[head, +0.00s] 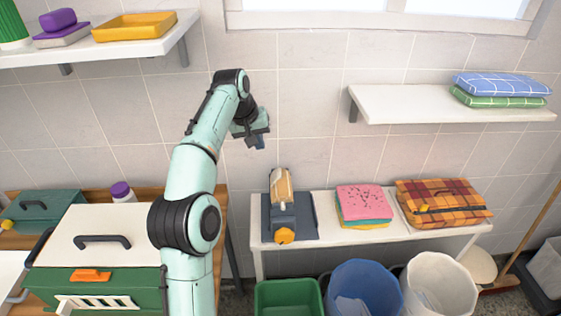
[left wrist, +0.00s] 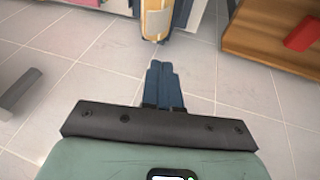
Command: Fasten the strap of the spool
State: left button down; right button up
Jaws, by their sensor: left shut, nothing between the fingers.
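The spool (head: 281,187) is tan and cylindrical. It stands at the left end of the white bench on a dark blue-grey mat, with a blue-grey part and an orange knob (head: 284,236) in front of it. I cannot make out the state of its strap. What looks like the spool also shows at the top of the left wrist view (left wrist: 156,20). My left gripper (head: 260,142) is raised near the tiled wall, above and left of the spool and apart from it. Its fingers (left wrist: 163,82) are together and empty. My right gripper is not in view.
On the white bench (head: 377,238) are folded towels (head: 363,204) and an orange plaid bag (head: 443,202). Green, blue and white bins stand below. A green carrier (head: 105,288) with a white lid is at left. Wall shelves (head: 450,110) hang either side; the wall between is clear.

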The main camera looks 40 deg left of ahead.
pick_arm(q)
send_near(279, 172)
notch_tip(279, 172, down, 2)
jog(key=a, duration=0.2)
jog(key=f, duration=0.1)
jog(key=w+f, duration=0.1)
jog(key=d+f, duration=0.1)
jog(key=shift+w+f, duration=0.1)
jog(key=shift+w, duration=0.2)
jog(key=shift+w+d+f, duration=0.2)
jog(key=shift+w+f, duration=0.05)
jog(key=shift+f, duration=0.15)
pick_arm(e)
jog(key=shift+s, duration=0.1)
pick_arm(q)
jog(key=shift+w+f, duration=0.1)
jog(key=shift+w, duration=0.05)
jog(key=shift+d, duration=0.15)
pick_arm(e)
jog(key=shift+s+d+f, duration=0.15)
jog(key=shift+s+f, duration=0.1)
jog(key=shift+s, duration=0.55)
